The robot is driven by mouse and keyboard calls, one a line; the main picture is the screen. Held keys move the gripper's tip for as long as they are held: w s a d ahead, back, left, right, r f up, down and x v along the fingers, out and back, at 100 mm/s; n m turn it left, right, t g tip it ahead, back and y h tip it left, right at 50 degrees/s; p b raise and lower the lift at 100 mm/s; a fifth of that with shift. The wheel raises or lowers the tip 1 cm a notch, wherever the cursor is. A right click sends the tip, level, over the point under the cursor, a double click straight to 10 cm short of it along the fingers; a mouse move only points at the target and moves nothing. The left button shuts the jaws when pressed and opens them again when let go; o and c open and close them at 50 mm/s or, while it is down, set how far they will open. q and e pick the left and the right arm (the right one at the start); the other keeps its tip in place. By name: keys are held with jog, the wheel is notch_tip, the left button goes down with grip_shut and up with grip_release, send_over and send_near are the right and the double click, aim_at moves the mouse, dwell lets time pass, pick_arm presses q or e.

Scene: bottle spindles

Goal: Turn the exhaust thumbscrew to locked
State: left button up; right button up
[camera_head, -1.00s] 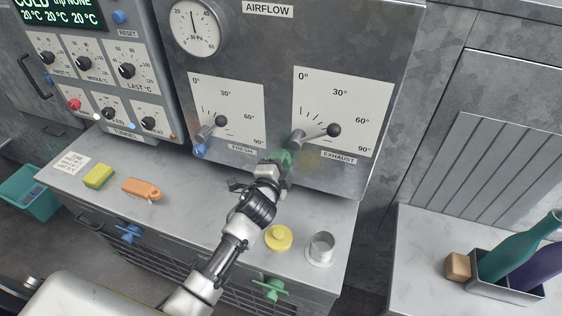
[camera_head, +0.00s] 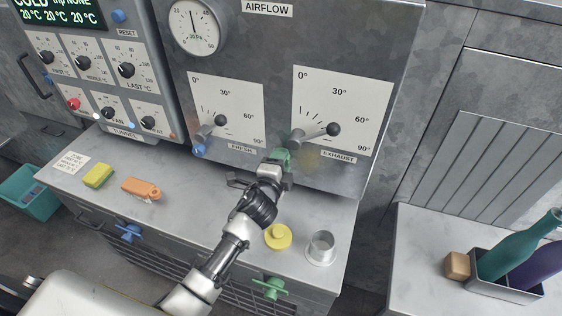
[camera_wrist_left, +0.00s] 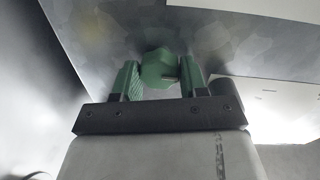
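The exhaust thumbscrew (camera_wrist_left: 160,68) is a green knob under the metal panel, seen between my fingers in the left wrist view. My left gripper (camera_head: 279,160) is at the panel's lower edge, left of the EXHAUST label (camera_head: 338,159). In the left wrist view its two greenish fingers (camera_wrist_left: 161,80) flank the knob closely on both sides and look shut on it. In the head view the gripper mostly hides the knob. The exhaust lever (camera_head: 316,133) with a dark ball end points right on its dial (camera_head: 343,105). My right gripper is not in view.
The fresh lever (camera_head: 210,130) and a blue thumbscrew (camera_head: 199,151) are to the left. On the counter are a yellow-green block (camera_head: 97,175), an orange item (camera_head: 141,188), a yellow lid (camera_head: 278,237) and a metal cup (camera_head: 321,247). A bottle tray (camera_head: 505,287) stands at right.

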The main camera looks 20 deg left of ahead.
pick_arm(q)
jog(key=o, duration=0.4)
jog(key=s+b, duration=0.1)
jog(key=s, duration=0.9)
jog(key=shift+s+a+r, duration=0.15)
jog(key=shift+s+r, duration=0.2)
jog(key=shift+s, duration=0.05)
